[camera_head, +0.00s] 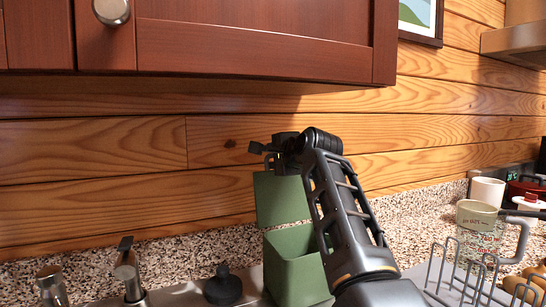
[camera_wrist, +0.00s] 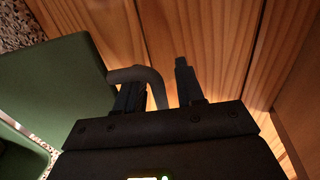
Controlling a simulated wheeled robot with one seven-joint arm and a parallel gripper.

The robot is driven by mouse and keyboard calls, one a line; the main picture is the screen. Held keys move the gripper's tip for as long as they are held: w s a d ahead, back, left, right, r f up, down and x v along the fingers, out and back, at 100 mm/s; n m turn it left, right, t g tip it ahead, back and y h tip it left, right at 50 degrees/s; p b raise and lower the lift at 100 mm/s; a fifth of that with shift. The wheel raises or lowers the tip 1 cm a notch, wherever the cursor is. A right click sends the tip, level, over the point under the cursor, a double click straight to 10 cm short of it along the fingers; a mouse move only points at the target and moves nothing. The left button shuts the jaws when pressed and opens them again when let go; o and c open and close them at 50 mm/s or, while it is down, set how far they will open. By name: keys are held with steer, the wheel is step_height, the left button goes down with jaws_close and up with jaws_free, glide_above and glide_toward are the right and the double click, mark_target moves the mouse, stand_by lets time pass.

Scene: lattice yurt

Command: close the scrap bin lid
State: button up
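The green scrap bin (camera_head: 292,270) stands on the counter against the splashback. Its lid (camera_head: 281,199) is up, standing roughly upright at the back of the bin. The lid also fills the left of the wrist view (camera_wrist: 72,80), with part of the bin below it. My gripper (camera_head: 262,150) is at the lid's top edge, with my arm passing in front of the bin's right side. In the wrist view my gripper (camera_wrist: 156,78) has its two fingers apart. A grey curved bar (camera_wrist: 140,74), seemingly the lid's handle, reaches in by the left finger; contact cannot be told.
A red-brown cabinet (camera_head: 250,45) hangs above, and the plank wall (camera_head: 110,150) is close behind. A black knob-like object (camera_head: 223,287) and taps (camera_head: 128,270) are left of the bin. A wire rack (camera_head: 465,275), a measuring jug (camera_head: 478,228) and a white mug (camera_head: 487,191) stand right.

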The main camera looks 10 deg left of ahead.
steer(key=shift+c, duration=0.2)
jaws_close()
steer(key=shift+s+d+f, duration=0.1)
steer(key=shift+s, duration=0.05)
stand_by(0.3)
